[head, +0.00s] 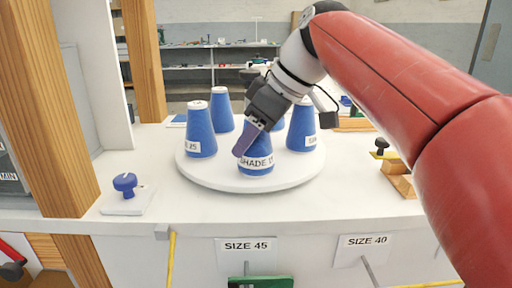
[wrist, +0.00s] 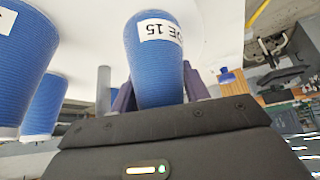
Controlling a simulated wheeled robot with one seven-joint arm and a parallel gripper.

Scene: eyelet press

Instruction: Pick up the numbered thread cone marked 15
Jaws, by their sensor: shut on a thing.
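The blue thread cone (head: 256,163) with a white label reading "SHADE 1" and a partly hidden digit is at the front of the round white turntable (head: 200,180). In the wrist view the label on this cone (wrist: 157,70) reads "DE 15", upside down. My gripper (head: 250,140) reaches down from the upper right and is shut on this cone, with purple fingers at its sides. The fingers (wrist: 160,95) are partly hidden behind the cone in the wrist view. The head view does not show clearly whether the cone's base is clear of the turntable.
Several other blue cones stand on the turntable, including one marked 25 (head: 200,135) at left and one (head: 301,128) at right, close to my gripper. A blue knob (head: 124,184) on a plate is at the counter's left. Wooden posts (head: 55,110) rise at left.

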